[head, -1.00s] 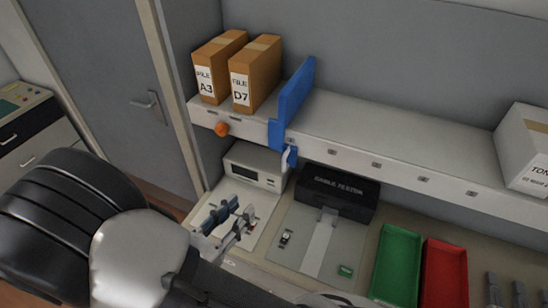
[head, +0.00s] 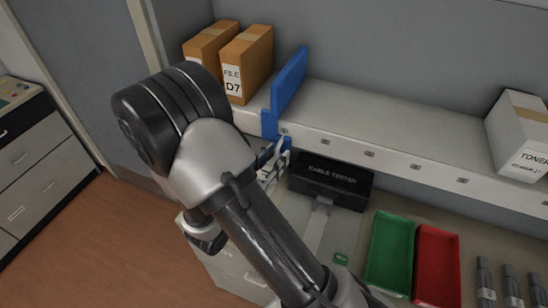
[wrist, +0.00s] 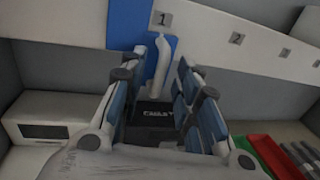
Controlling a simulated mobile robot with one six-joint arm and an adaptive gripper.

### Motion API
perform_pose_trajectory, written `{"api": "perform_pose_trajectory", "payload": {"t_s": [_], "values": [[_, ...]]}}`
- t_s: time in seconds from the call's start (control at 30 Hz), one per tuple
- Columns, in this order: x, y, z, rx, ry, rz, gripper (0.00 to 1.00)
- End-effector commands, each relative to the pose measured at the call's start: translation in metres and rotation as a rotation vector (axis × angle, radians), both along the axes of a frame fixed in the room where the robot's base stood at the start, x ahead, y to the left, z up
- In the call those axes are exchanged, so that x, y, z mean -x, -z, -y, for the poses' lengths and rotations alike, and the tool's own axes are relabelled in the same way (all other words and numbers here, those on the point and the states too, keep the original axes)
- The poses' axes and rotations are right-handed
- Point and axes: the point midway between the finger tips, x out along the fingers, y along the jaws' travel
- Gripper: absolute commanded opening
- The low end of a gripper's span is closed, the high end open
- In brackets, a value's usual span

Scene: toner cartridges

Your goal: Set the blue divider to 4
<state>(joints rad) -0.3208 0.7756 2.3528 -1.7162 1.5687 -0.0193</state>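The blue divider (head: 285,90) stands upright on the shelf, just right of the boxes. Its blue front plate (wrist: 129,24) hangs over the shelf's front edge, and a pale lever (wrist: 160,58) sticks down from it. The plate is just left of the label 1 (wrist: 162,19); the label 2 (wrist: 237,38) is farther right. My gripper (wrist: 164,66) is open, its blue-padded fingers on either side of the lever, apparently not closed on it. In the head view my gripper (head: 272,163) is below the divider, partly hidden by my arm.
File boxes (head: 246,62) stand left of the divider. A white toner box (head: 520,135) sits far right; the shelf between is clear. Below are a black cable tester (head: 330,182), a green tray (head: 390,250) and a red tray (head: 437,262).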

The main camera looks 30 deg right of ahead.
Motion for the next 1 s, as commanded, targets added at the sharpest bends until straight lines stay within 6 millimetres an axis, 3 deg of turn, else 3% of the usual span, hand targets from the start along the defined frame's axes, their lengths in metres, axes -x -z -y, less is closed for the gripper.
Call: {"api": "perform_pose_trajectory", "payload": {"t_s": [0.27, 0.7, 1.0], "values": [[-0.0010, 0.0001, 0.0016, 0.000, 0.000, 0.000, 0.30], [-0.0008, -0.0001, 0.0014, 0.000, 0.000, 0.000, 0.01], [-0.0008, -0.0002, 0.0014, 0.000, 0.000, 0.001, 0.00]]}}
